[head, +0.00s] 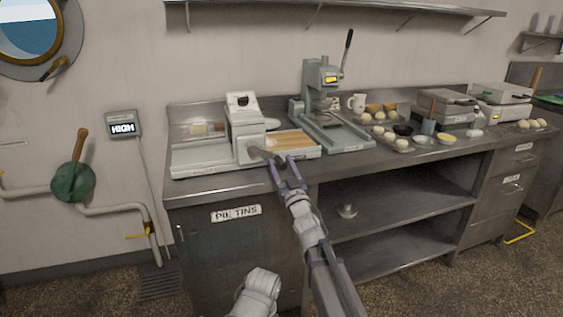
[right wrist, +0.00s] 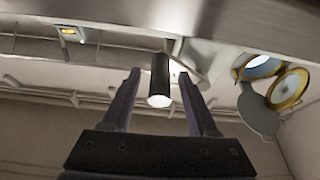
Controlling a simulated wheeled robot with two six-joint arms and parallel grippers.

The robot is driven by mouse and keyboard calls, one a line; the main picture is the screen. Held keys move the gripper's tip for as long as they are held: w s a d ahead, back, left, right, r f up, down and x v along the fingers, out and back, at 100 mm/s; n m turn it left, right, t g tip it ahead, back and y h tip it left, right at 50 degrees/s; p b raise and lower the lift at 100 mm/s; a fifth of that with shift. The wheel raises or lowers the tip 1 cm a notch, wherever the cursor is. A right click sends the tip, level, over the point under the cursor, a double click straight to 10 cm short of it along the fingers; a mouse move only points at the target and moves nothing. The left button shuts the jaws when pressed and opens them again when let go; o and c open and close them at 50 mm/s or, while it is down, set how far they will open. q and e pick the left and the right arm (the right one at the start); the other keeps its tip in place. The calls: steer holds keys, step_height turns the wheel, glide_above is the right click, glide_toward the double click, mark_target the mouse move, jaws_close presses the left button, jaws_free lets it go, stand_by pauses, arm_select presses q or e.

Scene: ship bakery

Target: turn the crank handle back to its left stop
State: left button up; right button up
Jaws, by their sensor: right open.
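A pale grey rolling machine (head: 246,130) stands at the left end of the steel counter, with flat beds on both sides. Its crank handle (head: 259,153) shows at the machine's front, partly hidden by my gripper. My right gripper (head: 279,164) reaches up to the handle from the front. In the right wrist view the dark cylindrical handle grip (right wrist: 160,80) stands between the two open fingers of the right gripper (right wrist: 161,82), with a gap on each side. A light metal arm (right wrist: 187,64) shows behind the grip. My left gripper is not in view.
A wooden board (head: 290,139) lies on the machine's right bed. A lever press (head: 322,85) stands to its right, then trays of dough balls (head: 397,140). The counter edge and the cabinet labelled PIE TINS (head: 236,213) are below the gripper.

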steer(key=shift+c, duration=0.3)
jaws_close()
stand_by(1.1)
